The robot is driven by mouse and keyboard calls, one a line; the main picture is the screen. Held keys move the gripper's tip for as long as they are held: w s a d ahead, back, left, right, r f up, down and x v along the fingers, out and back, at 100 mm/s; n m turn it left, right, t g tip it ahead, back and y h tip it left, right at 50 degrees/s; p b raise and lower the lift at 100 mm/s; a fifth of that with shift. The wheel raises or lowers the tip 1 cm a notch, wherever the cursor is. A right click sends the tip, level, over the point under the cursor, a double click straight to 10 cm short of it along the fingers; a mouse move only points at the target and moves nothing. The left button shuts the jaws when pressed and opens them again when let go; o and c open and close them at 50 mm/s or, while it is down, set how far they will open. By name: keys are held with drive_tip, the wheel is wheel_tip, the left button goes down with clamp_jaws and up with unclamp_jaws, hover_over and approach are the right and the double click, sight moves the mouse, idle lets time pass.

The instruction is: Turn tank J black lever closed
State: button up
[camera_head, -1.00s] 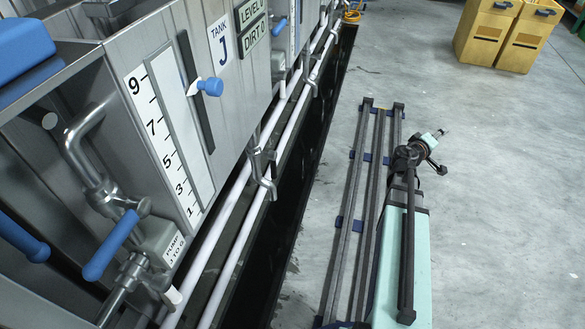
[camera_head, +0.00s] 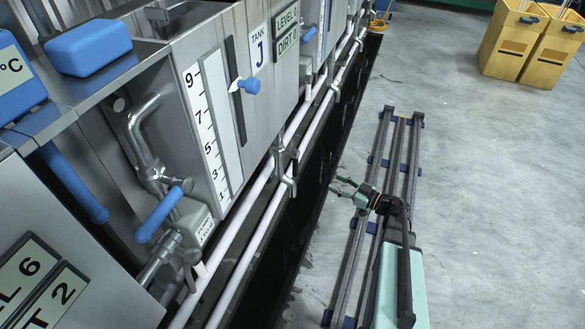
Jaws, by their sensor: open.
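Tank J is the grey metal tank marked by a white "TANK J" sign (camera_head: 258,45) on its front. A small dark fitting (camera_head: 281,158), possibly the black lever, shows low on the tank's front by the white pipes. It is too small to tell its shape or position. My gripper (camera_head: 338,187) is open and empty, right of the pipes and the dark trench. It points left toward the tank row, apart from the fitting.
A blue knob (camera_head: 250,86) sits on a black slot beside the number scale (camera_head: 213,130). White pipes (camera_head: 248,200) run along the tanks.

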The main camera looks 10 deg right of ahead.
sight(295, 166)
drive_tip(key=shift+y, duration=0.5)
drive_tip(key=b+x, duration=0.1)
drive_tip(key=x, duration=0.4)
drive_tip(key=b+x, duration=0.2)
drive_tip(key=x, duration=0.4)
drive_tip(key=s+a+b+x, duration=0.1)
drive_tip(key=b+x, duration=0.1)
drive_tip(key=x, duration=0.3)
drive_tip(key=shift+w, duration=0.15)
drive_tip(key=shift+w+a+r+b, duration=0.2)
drive_tip(key=shift+w+a+b, duration=0.15)
drive_tip(key=shift+a, duration=0.1)
clamp_jaws()
